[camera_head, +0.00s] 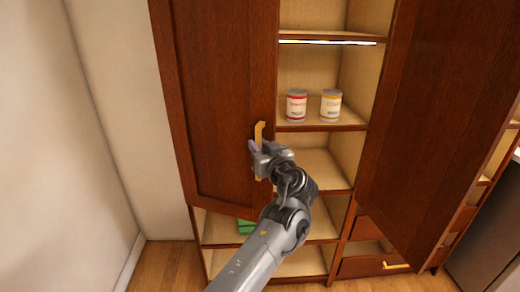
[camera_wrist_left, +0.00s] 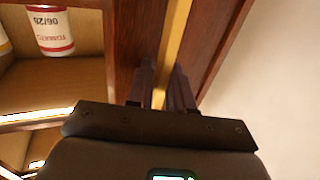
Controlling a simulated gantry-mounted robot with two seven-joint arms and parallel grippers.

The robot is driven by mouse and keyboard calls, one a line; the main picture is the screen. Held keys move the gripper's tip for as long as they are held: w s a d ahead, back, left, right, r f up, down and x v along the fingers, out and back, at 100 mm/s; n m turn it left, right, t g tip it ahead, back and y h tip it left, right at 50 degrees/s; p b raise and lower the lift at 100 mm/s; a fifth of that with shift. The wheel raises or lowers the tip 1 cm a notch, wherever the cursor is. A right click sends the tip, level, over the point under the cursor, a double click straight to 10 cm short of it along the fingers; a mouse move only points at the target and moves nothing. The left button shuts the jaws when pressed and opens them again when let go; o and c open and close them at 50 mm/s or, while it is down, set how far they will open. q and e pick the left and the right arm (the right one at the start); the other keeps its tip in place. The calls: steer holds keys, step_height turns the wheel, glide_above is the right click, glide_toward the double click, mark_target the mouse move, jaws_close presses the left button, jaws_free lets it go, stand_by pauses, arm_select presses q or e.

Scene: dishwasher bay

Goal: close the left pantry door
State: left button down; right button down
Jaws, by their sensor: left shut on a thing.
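The left pantry door (camera_head: 215,85) is dark red-brown wood and stands partly open at the left of the cabinet in the head view. Its brass-coloured handle (camera_head: 259,133) is upright near the door's free edge. The handle also shows in the left wrist view (camera_wrist_left: 176,35). My left gripper (camera_head: 257,152) is at the handle, and its fingers (camera_wrist_left: 162,88) are shut on it in the left wrist view. The arm hides part of the lower door edge. My right gripper is not in view.
The right door (camera_head: 440,110) stands open. A red-labelled can (camera_head: 296,106) and a yellow-labelled can (camera_head: 330,106) stand on a middle shelf (camera_head: 320,126). A green item (camera_head: 246,227) lies low inside. A drawer (camera_head: 375,266) is at lower right. A pale wall (camera_head: 105,110) is at left.

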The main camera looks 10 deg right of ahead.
arm_select(q)
steer(key=shift+w+a+f, duration=0.15)
steer(key=shift+a, duration=0.25)
steer(key=c, duration=1.2)
jaws_free()
steer(key=shift+d, duration=0.1)
steer(key=shift+p+v, duration=0.9)
steer(key=shift+v, duration=4.55)
